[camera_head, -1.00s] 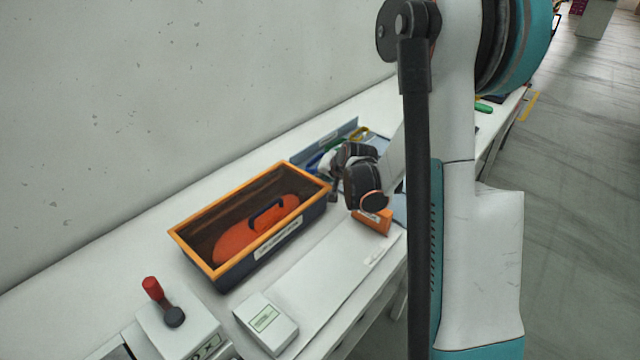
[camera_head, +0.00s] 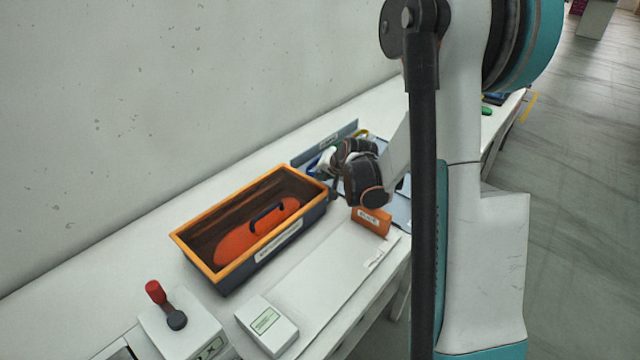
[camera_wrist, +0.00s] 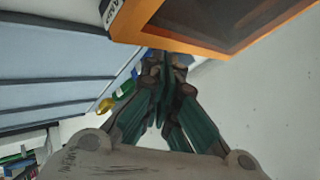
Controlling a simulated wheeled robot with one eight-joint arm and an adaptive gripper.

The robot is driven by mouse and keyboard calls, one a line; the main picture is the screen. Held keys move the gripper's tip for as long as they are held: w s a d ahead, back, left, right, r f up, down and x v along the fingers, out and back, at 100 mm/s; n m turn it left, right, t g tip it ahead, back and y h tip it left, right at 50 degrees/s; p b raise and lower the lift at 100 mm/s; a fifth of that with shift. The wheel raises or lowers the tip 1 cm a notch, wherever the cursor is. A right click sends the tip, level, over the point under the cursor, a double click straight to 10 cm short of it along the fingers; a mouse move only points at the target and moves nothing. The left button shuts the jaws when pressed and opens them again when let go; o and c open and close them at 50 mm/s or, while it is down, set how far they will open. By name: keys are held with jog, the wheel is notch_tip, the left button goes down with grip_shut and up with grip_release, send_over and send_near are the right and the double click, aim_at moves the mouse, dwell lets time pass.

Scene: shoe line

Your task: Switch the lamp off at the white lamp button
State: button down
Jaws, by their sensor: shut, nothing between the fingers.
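I cannot make out a lamp or a white lamp button for certain in either view. My gripper (camera_wrist: 163,75) is shut and empty in the wrist view, its greenish fingers together beside the orange-rimmed bin. In the head view my dark wrist is beyond the right end of that bin, over the bench, and the fingertips are mostly hidden. A white box with a green-edged label (camera_head: 267,326) lies on the bench at the near side. Left of it is a white control box (camera_head: 192,338) with a red-topped lever and a dark knob.
The orange-rimmed bin (camera_head: 206,269) holds an orange piece with a dark handle; its rim shows in the wrist view (camera_wrist: 180,42). A small orange box (camera_head: 371,221) stands below my wrist. A blue-grey panel (camera_wrist: 55,70) is left in the wrist view.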

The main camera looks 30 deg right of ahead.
notch_tip(320, 180, up, 5)
jog(key=p, duration=0.2)
jog(key=shift+f+p, duration=0.15)
jog(key=shift+p, duration=0.15)
dwell(1.0)
